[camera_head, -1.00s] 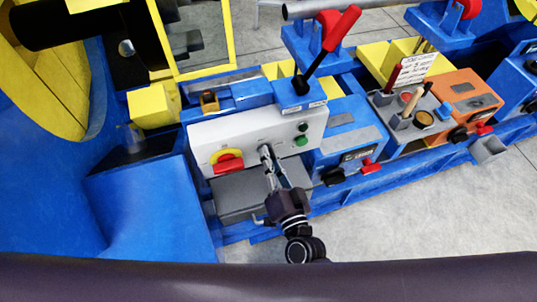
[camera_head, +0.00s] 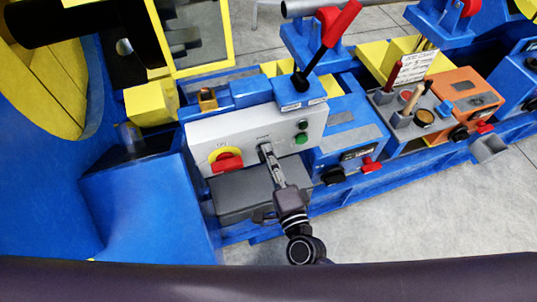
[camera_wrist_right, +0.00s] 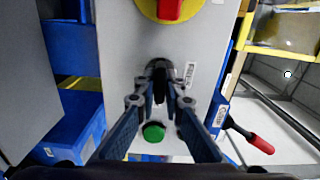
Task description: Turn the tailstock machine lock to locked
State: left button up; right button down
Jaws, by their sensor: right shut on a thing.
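The white control panel (camera_head: 240,128) carries a red-and-yellow rotary switch (camera_head: 228,161) and green buttons (camera_head: 302,139). My right gripper (camera_head: 266,152) reaches the panel between them, with its fingertips at the panel face. In the right wrist view, the gripper (camera_wrist_right: 160,92) is shut on a small black knob (camera_wrist_right: 159,80) with a round base, which I take to be the machine lock. The fingers cover part of the knob, and its exact setting cannot be read. My left gripper is not in view.
A lever with a red handle (camera_head: 342,22) rises behind the panel. A grey box (camera_head: 246,192) sits below it. To the right are a blue unit (camera_head: 345,135) with a red knob and an orange box (camera_head: 465,92). Open floor (camera_head: 400,200) lies at the front right.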

jog(key=shift+m, duration=0.4)
jog(key=c, duration=2)
grip_release()
jog(key=shift+s, duration=0.1)
jog(key=v, duration=1.2)
jog(key=s+d+f+n+g+h, duration=0.1)
jog(key=s+d+f+n+g, duration=0.2)
jog(key=f, duration=0.8)
jog(key=s+d+f+n+g, duration=0.25)
jog(key=f+n, duration=0.25)
jog(key=f, duration=0.7)
jog(key=s+d+f+n+g+h, duration=0.1)
jog(key=d+f+n+g, duration=0.25)
jog(key=f, duration=0.75)
jog(key=s+d+f+n+g+h, duration=0.1)
jog(key=s+d+f+g, duration=0.1)
jog(key=s+f, duration=0.3)
jog(key=s+d+f+n+g+h, duration=0.1)
jog(key=s+d+f+n+g, duration=0.1)
jog(key=s+d+f, duration=0.3)
jog(key=s+d+f+n+g+h, duration=0.1)
jog(key=s+f, duration=0.4)
jog(key=s, duration=0.6)
jog(key=shift+s+d+f+n+g+h, duration=0.15)
jog(key=shift+d+n+g, duration=0.25)
jog(key=shift+d+g, duration=0.2)
jog(key=shift+s+d+r+n+g+h, duration=0.15)
jog(key=shift+d+n+g, duration=0.2)
jog(key=shift+d+g, duration=0.25)
